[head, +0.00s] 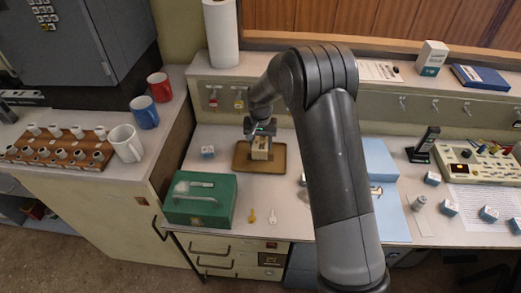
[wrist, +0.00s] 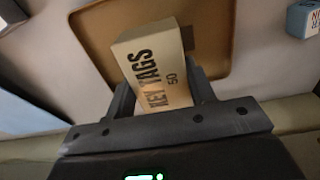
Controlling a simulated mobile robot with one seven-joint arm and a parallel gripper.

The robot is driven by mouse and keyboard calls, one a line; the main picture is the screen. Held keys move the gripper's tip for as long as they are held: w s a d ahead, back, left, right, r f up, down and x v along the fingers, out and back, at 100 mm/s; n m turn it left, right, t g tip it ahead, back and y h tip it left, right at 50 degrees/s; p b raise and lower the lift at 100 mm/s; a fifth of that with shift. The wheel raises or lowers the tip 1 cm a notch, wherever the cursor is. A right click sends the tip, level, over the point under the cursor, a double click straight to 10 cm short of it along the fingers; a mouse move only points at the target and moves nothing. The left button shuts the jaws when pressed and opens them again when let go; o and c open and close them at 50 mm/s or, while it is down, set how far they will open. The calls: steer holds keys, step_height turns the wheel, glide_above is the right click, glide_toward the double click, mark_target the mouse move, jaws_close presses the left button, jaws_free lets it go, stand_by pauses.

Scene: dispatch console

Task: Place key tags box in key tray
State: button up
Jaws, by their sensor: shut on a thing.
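The key tags box (wrist: 160,72) is a small tan carton with "KEY TAGS 50" printed on it. In the head view the box (head: 260,149) is at the brown key tray (head: 241,167). My gripper (wrist: 160,95) is shut on the box, with one finger on each side of it. The tray's raised rim and flat floor also show behind the box in the wrist view (wrist: 98,32). I cannot tell whether the box touches the tray floor or is held just above it.
A green case (head: 199,200) stands in front left of the tray. A small white-blue box (head: 207,151) is left of the tray. Blue folders (head: 379,160) lie to the right, past my arm.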

mark_target(260, 141)
steer(key=shift+f, duration=1.95)
steer(key=shift+f, duration=0.15)
steer(key=o, duration=1)
step_height(260, 141, up, 12)
steer(key=shift+r, duration=0.2)
